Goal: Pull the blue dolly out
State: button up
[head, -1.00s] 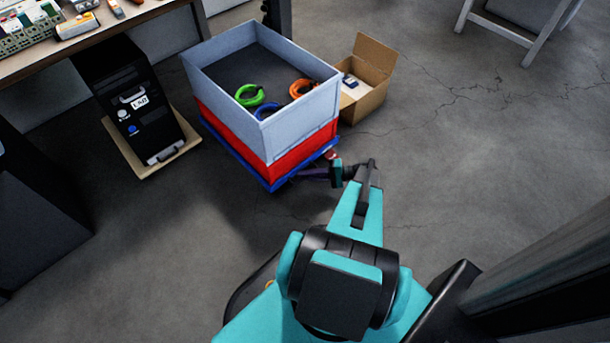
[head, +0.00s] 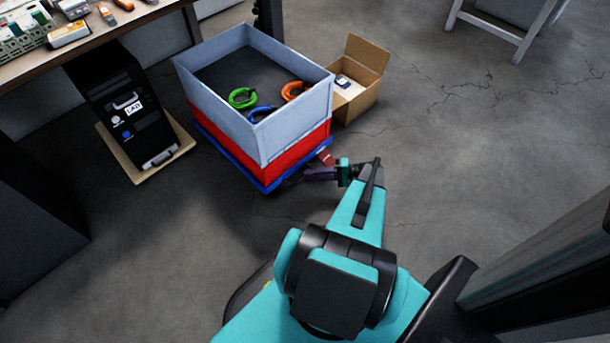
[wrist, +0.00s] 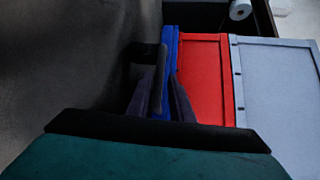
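The blue dolly (head: 271,188) sits on the floor under a red crate (head: 285,164), with a grey crate (head: 262,150) stacked on top. In the wrist view the dolly's blue edge (wrist: 170,50) runs along the left of the red crate. My gripper (head: 313,164) is low at the dolly's near right side. Its fingers look apart, on either side of a dark upright bar (wrist: 160,80) in the wrist view, with blue showing between. I cannot tell what that bar belongs to, or whether the fingers touch it. The dolly's wheels are mostly hidden.
Green, blue and orange cable coils (head: 243,98) lie in the grey crate. An open cardboard box (head: 357,103) stands close behind on the right. A black computer (head: 125,105) on a board is on the left, beside a workbench (head: 95,47). Floor toward the front and right is clear.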

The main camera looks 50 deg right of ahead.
jog(key=p+v, duration=0.1)
jog(key=v, duration=0.8)
jog(key=shift+p, duration=0.35)
jog(key=shift+r, duration=0.1)
jog(key=w+a+r+n+g+p, duration=0.1)
jog(key=a+r+g+p, duration=0.25)
jog(key=a, duration=0.65)
jog(key=w+a+r+n+g+p, duration=0.2)
jog(key=a+g+p, duration=0.2)
jog(key=a, duration=0.6)
jog(key=w+a+r+n+g+p, duration=0.15)
jog(key=a+g+p, duration=0.25)
jog(key=a, duration=0.5)
jog(key=s+a+r+n+g+h+p, duration=0.5)
jog(key=s+a+r+n+h+p, duration=0.1)
jog(key=s+a+r+h+p, duration=0.5)
jog(key=shift+s+a+r+g+p, duration=0.35)
jog(key=shift+s+a+r+p, duration=0.75)
jog(key=shift+a+r, duration=1.65)
jog(key=shift+w+d+r, duration=0.15)
jog(key=shift+d+r, duration=0.3)
jog(key=shift+d, duration=0.05)
